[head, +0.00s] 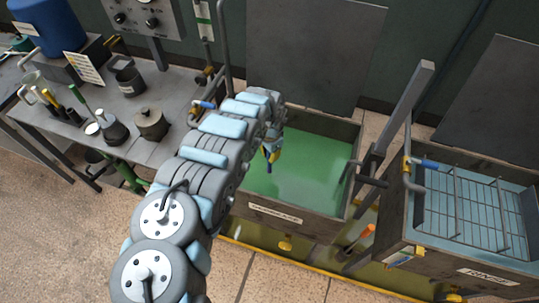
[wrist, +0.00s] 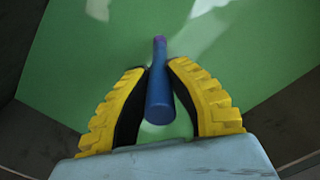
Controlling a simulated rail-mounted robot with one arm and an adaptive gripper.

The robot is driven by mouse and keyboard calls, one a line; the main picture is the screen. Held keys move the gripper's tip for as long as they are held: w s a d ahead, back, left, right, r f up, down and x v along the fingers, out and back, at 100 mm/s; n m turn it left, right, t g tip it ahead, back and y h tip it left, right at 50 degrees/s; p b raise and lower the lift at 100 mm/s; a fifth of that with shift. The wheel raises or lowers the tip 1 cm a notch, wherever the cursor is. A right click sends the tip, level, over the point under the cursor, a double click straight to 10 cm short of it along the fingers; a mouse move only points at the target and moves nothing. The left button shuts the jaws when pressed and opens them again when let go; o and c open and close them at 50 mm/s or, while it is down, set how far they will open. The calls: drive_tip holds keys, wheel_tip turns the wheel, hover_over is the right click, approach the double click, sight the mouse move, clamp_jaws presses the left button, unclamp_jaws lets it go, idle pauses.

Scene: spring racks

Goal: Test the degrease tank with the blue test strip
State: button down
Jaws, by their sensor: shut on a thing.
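The degrease tank (head: 275,212) holds green liquid (head: 310,170) and has a label plate on its front that is hard to read. My gripper (head: 271,154) is over the left part of this tank. In the wrist view, its yellow and black fingers (wrist: 158,85) are shut on the blue test strip (wrist: 159,95), a rod with a purple far tip (wrist: 159,41). The tip points away from the fingers, toward the green liquid. I cannot tell whether the tip touches the liquid. My arm hides the tank's left side in the head view.
A rinse tank (head: 485,276) with a wire rack stands at the right. A grey post (head: 405,110) rises between the tanks. A bench (head: 165,150) with pots, bottles and tools is at the left. A pipe (head: 223,50) rises behind the degrease tank.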

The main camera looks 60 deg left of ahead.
wheel_tip(320, 180, up, 16)
drive_tip(key=p, duration=1.1)
drive_tip(key=shift+p, duration=0.3)
drive_tip(key=shift+a, duration=0.1)
